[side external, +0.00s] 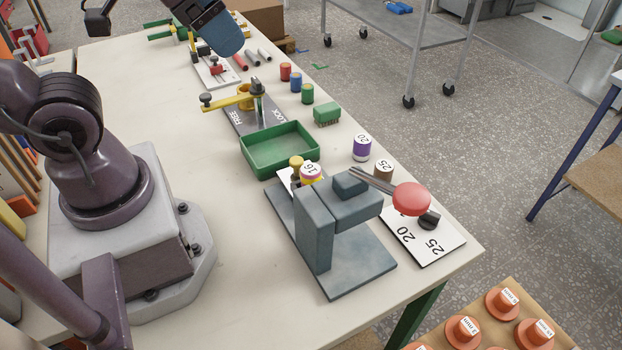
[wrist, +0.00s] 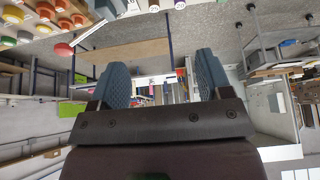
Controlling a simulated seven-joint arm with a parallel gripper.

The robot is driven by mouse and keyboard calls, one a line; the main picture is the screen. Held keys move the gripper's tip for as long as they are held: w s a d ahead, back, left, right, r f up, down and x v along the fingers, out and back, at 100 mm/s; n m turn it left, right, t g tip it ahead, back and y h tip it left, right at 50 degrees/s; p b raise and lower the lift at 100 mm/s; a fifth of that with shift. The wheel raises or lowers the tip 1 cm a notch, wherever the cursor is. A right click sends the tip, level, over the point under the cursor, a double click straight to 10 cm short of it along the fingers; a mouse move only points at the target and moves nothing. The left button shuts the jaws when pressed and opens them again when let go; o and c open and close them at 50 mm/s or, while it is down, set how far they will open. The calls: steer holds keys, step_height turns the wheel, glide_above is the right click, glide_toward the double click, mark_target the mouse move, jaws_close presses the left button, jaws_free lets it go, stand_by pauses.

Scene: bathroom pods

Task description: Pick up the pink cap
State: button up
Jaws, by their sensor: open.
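A small round piece with a white top marked 16 (side external: 311,172) has a pink-purple band over yellow. It stands just behind the grey-blue press (side external: 313,230); this is the only pinkish cap I can make out, and its lower part is partly hidden. My gripper (side external: 218,32) is at the top of the side view, above the far part of the table and well away from that piece. In the wrist view my gripper (wrist: 162,72) has its two blue fingers spread apart with nothing between them. I cannot identify the cap in the wrist view.
A green tray (side external: 280,150) lies mid-table, with a yellow lever clamp (side external: 240,100) behind it. Purple (side external: 362,148) and brown (side external: 383,170) pieces stand right of the tray.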

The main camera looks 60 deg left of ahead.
steer(key=a+f+n+g, duration=0.4)
steer(key=f, duration=0.3)
steer(key=n+t+h, duration=0.8)
steer(key=n+h, duration=0.2)
steer(key=n, duration=1.4)
glide_toward(305, 168)
steer(key=x, duration=0.6)
steer(key=shift+d+r, duration=0.15)
steer(key=shift+r, duration=0.15)
steer(key=shift+f+x, duration=0.15)
steer(key=shift+x, duration=1.2)
steer(key=shift+f+x, duration=0.15)
steer(key=shift+x, duration=1.2)
steer(key=c, duration=1.1)
steer(key=shift+a, duration=0.2)
